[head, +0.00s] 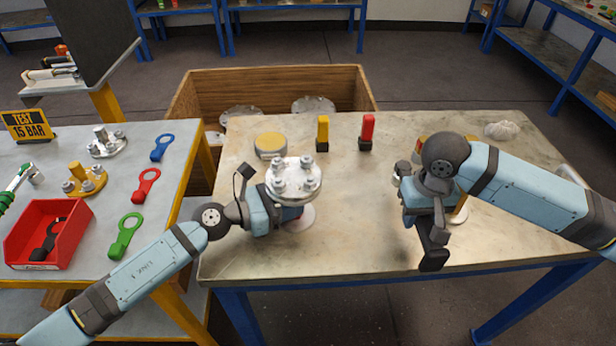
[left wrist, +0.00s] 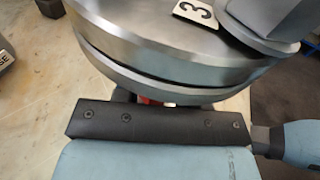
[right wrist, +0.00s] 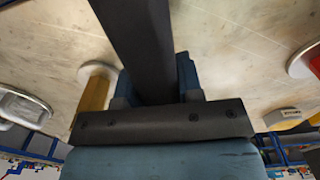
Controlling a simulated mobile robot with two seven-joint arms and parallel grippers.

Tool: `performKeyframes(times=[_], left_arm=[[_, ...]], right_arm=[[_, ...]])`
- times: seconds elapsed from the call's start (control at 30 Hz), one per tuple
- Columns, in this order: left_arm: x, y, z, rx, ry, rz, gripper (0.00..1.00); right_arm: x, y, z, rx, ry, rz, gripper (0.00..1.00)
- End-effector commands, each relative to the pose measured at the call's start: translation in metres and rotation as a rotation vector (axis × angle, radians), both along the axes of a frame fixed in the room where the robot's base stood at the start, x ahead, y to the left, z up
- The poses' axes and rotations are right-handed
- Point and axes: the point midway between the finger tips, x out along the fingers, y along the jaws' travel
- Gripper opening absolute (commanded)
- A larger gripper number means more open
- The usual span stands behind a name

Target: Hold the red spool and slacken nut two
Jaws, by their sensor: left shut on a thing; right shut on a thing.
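The red spool (head: 291,213) shows as a small red patch under a round steel flange (head: 294,180) with several nuts on top. My left gripper (head: 274,212) is shut on the spool just below the flange. In the left wrist view the flange (left wrist: 165,60) fills the top, with a tag (left wrist: 197,12) marked 3; only a sliver of red shows below it. I cannot tell which nut is two. My right gripper (head: 430,205) is shut on a dark bar-shaped tool (head: 433,250), apart from the vessel, to its right. The bar also shows in the right wrist view (right wrist: 145,45).
A yellow post (right wrist: 95,92) stands by my right gripper. Yellow (head: 322,133) and red (head: 367,132) blocks and a yellow-topped disc (head: 270,145) stand at the back. The left table holds spanners (head: 146,185) and a red bin (head: 50,232). The table's middle is clear.

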Motion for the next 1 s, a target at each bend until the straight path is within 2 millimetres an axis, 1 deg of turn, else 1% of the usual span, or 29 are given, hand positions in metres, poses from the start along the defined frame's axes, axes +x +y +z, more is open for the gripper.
performKeyframes(times=[0.73, 0.87, 0.97, 1.0], left_arm=[[0.000, 0.000, 0.000, 0.000, 0.001, 0.001, 0.19], [0.000, 0.000, 0.000, 0.000, 0.000, 0.001, 0.19], [0.000, 0.000, 0.000, 0.000, 0.000, 0.000, 0.19], [0.000, 0.000, 0.000, 0.000, 0.000, 0.000, 0.19]], right_arm=[[0.000, 0.002, 0.002, 0.001, -0.002, 0.003, 0.06], [0.000, 0.017, 0.015, 0.002, -0.004, 0.027, 0.06], [-0.003, 0.043, 0.036, 0.003, -0.008, 0.068, 0.06], [-0.005, 0.055, 0.047, 0.004, -0.010, 0.091, 0.06]])
